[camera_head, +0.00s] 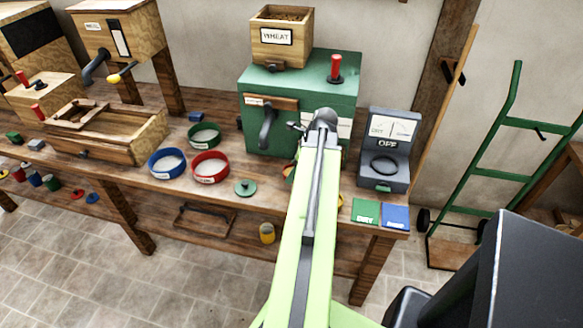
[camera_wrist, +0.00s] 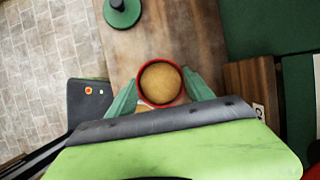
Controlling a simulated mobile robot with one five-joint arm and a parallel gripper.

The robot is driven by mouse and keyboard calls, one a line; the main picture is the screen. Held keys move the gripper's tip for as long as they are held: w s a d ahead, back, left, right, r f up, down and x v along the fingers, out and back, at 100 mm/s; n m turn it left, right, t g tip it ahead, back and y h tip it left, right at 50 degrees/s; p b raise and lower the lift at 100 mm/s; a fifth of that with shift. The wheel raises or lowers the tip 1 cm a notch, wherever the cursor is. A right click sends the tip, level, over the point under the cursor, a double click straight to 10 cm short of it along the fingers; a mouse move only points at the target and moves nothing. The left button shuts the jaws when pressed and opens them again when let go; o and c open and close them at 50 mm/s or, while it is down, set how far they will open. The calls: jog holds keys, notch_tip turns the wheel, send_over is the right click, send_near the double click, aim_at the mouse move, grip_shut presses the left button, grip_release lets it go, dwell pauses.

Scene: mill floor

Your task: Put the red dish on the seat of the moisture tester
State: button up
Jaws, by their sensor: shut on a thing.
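The red dish (camera_wrist: 139,86) is round and filled with something brown. It shows in the wrist view, upright between the green fingers of my gripper (camera_wrist: 160,90), which is shut on it, over the wooden bench. In the head view my arm hides most of the gripper and dish. The moisture tester (camera_head: 401,150) is a grey box with a dial above and a dark round seat (camera_head: 384,166) on its lower front. It stands on the bench to the right of my arm. The seat looks empty.
A green mill (camera_head: 300,80) with a wheat hopper stands behind my arm. Blue (camera_head: 166,163) and red (camera_head: 210,167) rings and a green lid (camera_head: 245,187) lie to the left. Green (camera_head: 365,212) and blue (camera_head: 396,216) squares lie before the tester.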

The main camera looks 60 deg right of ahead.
jog(key=s+d+r+p, duration=0.3)
jog(key=s+r+p, duration=0.2)
jog(key=s, duration=0.5)
jog(key=shift+s+r, duration=0.15)
jog(key=shift+r, duration=0.45)
